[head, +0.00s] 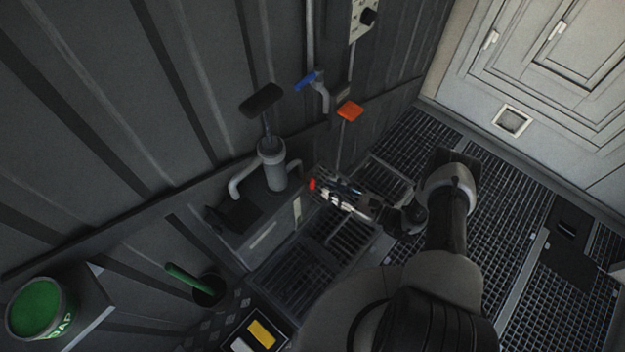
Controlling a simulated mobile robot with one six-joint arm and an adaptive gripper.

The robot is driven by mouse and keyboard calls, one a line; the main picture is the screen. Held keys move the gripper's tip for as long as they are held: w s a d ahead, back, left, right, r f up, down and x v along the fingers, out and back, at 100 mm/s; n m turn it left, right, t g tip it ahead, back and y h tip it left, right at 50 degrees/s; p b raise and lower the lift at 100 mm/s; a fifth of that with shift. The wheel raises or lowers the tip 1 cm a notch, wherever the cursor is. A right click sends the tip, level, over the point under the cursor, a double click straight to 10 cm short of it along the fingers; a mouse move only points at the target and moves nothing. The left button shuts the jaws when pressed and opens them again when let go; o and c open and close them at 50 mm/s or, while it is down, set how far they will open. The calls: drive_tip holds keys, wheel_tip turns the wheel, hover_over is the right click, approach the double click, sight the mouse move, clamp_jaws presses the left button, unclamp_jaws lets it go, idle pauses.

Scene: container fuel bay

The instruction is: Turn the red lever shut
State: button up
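An orange-red flat handle (349,111) sits at the top of a thin upright rod by the dark wall, in the upper middle of the head view. A smaller bright red piece (312,184) shows lower down, at the far end of my gripper (333,196). I cannot tell which of the two is the red lever. My gripper reaches left from my arm, low over the floor grating, below the orange-red handle and apart from it.
A hand pump (271,165) with a black handle stands on a grey box left of my gripper. A blue lever (305,81) is on a wall pipe. A green drum (35,308) is at lower left. Open grating (520,190) lies to the right.

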sight(312, 181)
drive_tip(key=b+x, duration=0.1)
drive_tip(key=x, duration=0.7)
drive_tip(key=shift+d, duration=0.1)
clamp_jaws()
idle(0.4)
